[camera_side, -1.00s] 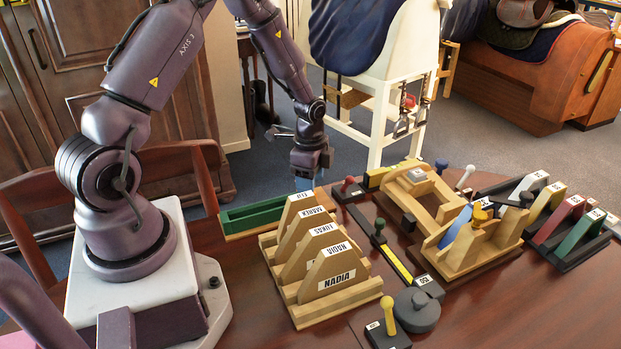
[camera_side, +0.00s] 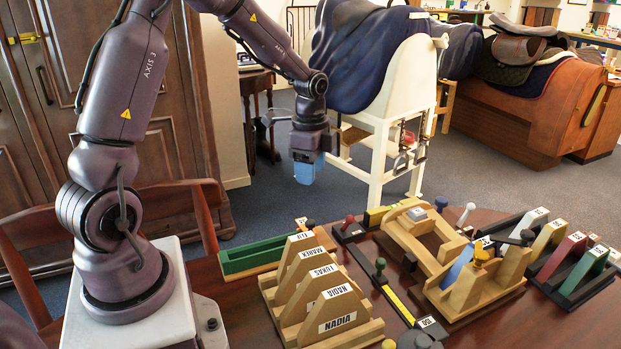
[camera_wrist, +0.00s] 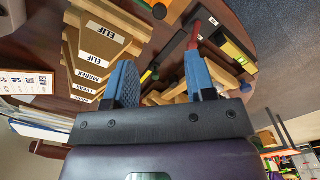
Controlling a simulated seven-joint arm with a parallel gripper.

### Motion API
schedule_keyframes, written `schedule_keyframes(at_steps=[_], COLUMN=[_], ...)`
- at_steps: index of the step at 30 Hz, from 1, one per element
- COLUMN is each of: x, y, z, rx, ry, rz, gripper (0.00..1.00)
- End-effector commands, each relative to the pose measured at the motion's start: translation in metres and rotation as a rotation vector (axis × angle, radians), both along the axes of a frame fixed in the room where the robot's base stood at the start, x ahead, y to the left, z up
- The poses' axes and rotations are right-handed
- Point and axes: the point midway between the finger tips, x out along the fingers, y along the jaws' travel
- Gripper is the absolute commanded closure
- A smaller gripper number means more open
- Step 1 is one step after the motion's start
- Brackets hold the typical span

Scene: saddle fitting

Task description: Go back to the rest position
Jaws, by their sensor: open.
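My gripper (camera_side: 306,170) hangs in the air above the back edge of the table in the side view, blue fingertips pointing down. Nothing shows between its fingers. In the wrist view my gripper (camera_wrist: 160,84) shows two blue fingers set well apart, open and empty. Below and to its right in the side view stands the wooden rack (camera_side: 330,322) with name plates such as NADIA, LUKAS, MAREK and ELIF. No rest mark is visible.
A green tray (camera_side: 250,258) lies at the table's back left. A wooden fixture (camera_side: 470,290) with a blue piece, and coloured numbered blocks (camera_side: 590,262), fill the right side. A saddle stand (camera_side: 385,110) is behind. The air around my gripper is clear.

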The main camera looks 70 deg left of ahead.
Motion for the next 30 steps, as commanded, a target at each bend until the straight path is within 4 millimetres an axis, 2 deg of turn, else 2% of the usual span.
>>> schedule_keyframes(at_steps=[10,14,17,23,30], x=[0.0,-0.004,-0.02,-0.047,-0.086], y=[0.0,-0.002,-0.007,-0.035,-0.082], z=[0.0,-0.002,-0.003,0.035,0.088], rx=[0.0,-0.009,-0.014,0.023,0.025], ry=[0.0,0.017,0.048,0.014,-0.121], rz=[0.027,0.147,0.304,0.579,0.814], gripper=[0.5,0.5,0.5,0.5,0.5])
